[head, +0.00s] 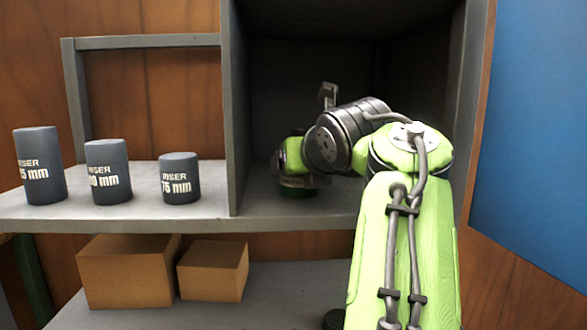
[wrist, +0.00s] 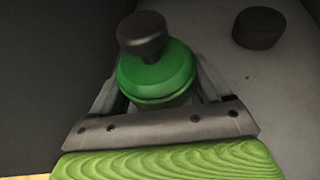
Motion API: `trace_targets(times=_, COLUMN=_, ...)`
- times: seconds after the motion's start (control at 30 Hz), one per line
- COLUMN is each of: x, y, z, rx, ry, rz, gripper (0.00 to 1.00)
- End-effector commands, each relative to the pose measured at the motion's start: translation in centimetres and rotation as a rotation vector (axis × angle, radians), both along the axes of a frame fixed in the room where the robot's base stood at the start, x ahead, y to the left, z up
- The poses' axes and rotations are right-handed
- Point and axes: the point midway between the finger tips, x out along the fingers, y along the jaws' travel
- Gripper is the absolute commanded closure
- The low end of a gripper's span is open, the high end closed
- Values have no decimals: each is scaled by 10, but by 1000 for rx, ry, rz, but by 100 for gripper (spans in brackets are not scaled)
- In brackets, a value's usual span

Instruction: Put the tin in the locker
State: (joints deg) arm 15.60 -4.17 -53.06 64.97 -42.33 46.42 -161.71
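The tin, green with a black knob on top, shows in the wrist view (wrist: 155,78). In the head view only a dark green bit of it (head: 298,191) shows low under my gripper (head: 304,182). The gripper is inside the open grey locker (head: 236,130), near its left wall. In the wrist view its two fingers (wrist: 160,90) lie close against both sides of the tin and look shut on it. The tin looks upright, at or just above the locker floor; I cannot tell whether it touches. My forearm hides part of the locker.
A black round object (wrist: 258,28) lies on the locker floor, to the tin's right in the wrist view. Three dark riser cylinders (head: 108,172) stand on the shelf left of the locker. Two cardboard boxes (head: 130,272) sit below. A blue panel (head: 530,140) is at right.

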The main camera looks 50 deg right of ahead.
Motion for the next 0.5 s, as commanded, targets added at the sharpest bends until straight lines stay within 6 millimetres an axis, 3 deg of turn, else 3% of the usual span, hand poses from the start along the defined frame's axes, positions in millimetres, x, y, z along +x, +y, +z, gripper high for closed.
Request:
trace_targets(times=0.03, x=-1, y=-1, z=1, rx=4, ry=2, rz=-4, gripper=16)
trace_targets(times=0.13, x=-1, y=-1, z=1, rx=4, ry=2, rz=-4, gripper=0)
trace_targets(times=0.37, x=-2, y=0, z=2, rx=3, ry=2, rz=-3, gripper=0)
trace_targets(times=0.5, x=-15, y=10, z=9, rx=0, ry=0, rz=-2, gripper=0)
